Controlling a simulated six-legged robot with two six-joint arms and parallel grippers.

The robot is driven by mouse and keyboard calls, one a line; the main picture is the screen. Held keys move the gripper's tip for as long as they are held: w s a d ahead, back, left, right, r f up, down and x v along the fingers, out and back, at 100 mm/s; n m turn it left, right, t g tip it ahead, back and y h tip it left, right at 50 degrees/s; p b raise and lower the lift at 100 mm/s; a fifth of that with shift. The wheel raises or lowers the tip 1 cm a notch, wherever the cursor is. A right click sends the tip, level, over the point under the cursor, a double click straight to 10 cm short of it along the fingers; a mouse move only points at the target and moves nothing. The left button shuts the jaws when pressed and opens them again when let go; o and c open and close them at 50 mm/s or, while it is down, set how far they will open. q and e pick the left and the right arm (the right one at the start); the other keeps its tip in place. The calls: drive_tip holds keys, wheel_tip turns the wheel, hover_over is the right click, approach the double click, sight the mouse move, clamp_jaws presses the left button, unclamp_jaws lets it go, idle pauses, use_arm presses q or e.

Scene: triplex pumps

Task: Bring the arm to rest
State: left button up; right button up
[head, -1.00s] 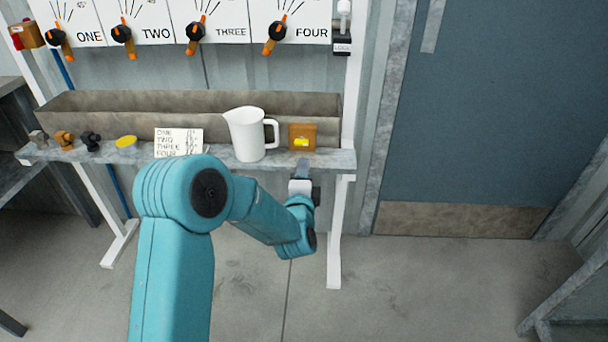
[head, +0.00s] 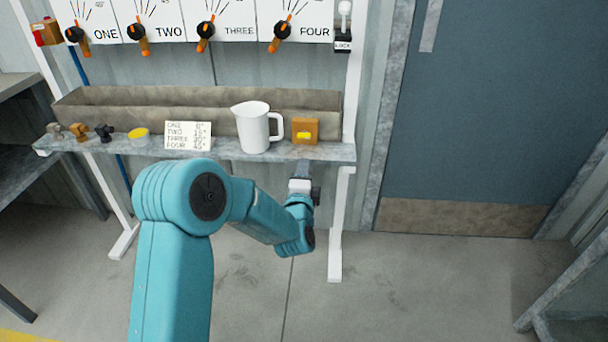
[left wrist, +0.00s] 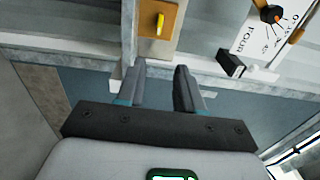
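My left arm (head: 175,250) reaches in from the lower left of the head view, bent at the elbow. Its gripper (head: 303,171) is at the front edge of the shelf, below the orange box in the picture. In the left wrist view the two fingers of the gripper (left wrist: 160,85) stand apart with nothing between them, so it is open and empty. The orange box (head: 305,131) with a yellow button also shows beyond the fingers in the wrist view (left wrist: 160,28). My right gripper is in neither view.
The shelf (head: 333,152) carries a white jug (head: 254,128), a written card (head: 187,135), a yellow-topped disc (head: 139,134) and several small knobs. Above hang labelled dials (head: 282,30) and a lock switch (head: 343,42). A blue door (head: 480,110) stands right; floor before it is clear.

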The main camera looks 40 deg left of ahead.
use_arm(q)
drive_tip(key=shift+w+f, duration=0.1)
drive_tip(key=shift+d, duration=0.1)
idle(0.3)
drive_tip(key=s+d+f+g+h, duration=0.35)
drive_tip(key=s+d+f, duration=0.25)
drive_tip(key=d+f, duration=0.45)
drive_tip(key=s+d+f+g+h, duration=0.3)
drive_tip(key=s+d+f+h, duration=0.3)
drive_tip(key=f, duration=0.8)
drive_tip(key=s+d+f+n+g+h, duration=0.2)
drive_tip(key=s+d+f+n+g, duration=0.3)
drive_tip(key=s, duration=0.4)
drive_tip(key=s+d+f+n+g+h, duration=0.2)
drive_tip(key=s+d+n+g, duration=0.25)
drive_tip(key=s+n, duration=0.55)
wheel_tip(320, 180, up, 22)
drive_tip(key=p, duration=2.2)
drive_tip(key=shift+s+r+m+t, duration=0.2)
drive_tip(key=shift+s+m+t, duration=0.2)
